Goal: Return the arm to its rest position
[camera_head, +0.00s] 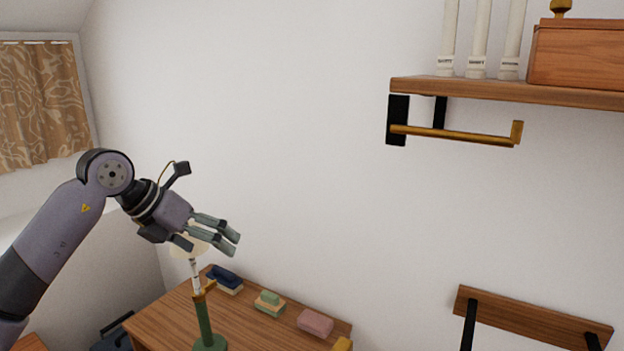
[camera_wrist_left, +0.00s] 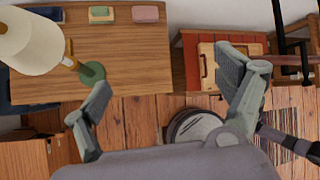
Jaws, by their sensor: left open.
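My left gripper (camera_head: 214,243) is raised in front of the white wall, above the desk's far left part in the head view. Its arm comes in from the left edge, bent at a grey-purple joint. In the left wrist view its fingers (camera_wrist_left: 166,90) are spread wide with nothing between them. The gripper overlaps the cream shade of a lamp (camera_head: 206,325) with a green base; I cannot tell the exact gap. My right gripper is in neither view.
The wooden desk (camera_head: 262,331) carries a dark blue item (camera_head: 224,277), a green-and-tan item (camera_head: 270,302) and a pink block (camera_head: 315,322). A wall shelf (camera_head: 510,92) with a brass bar (camera_head: 455,134) juts out at upper right. The wall between is clear.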

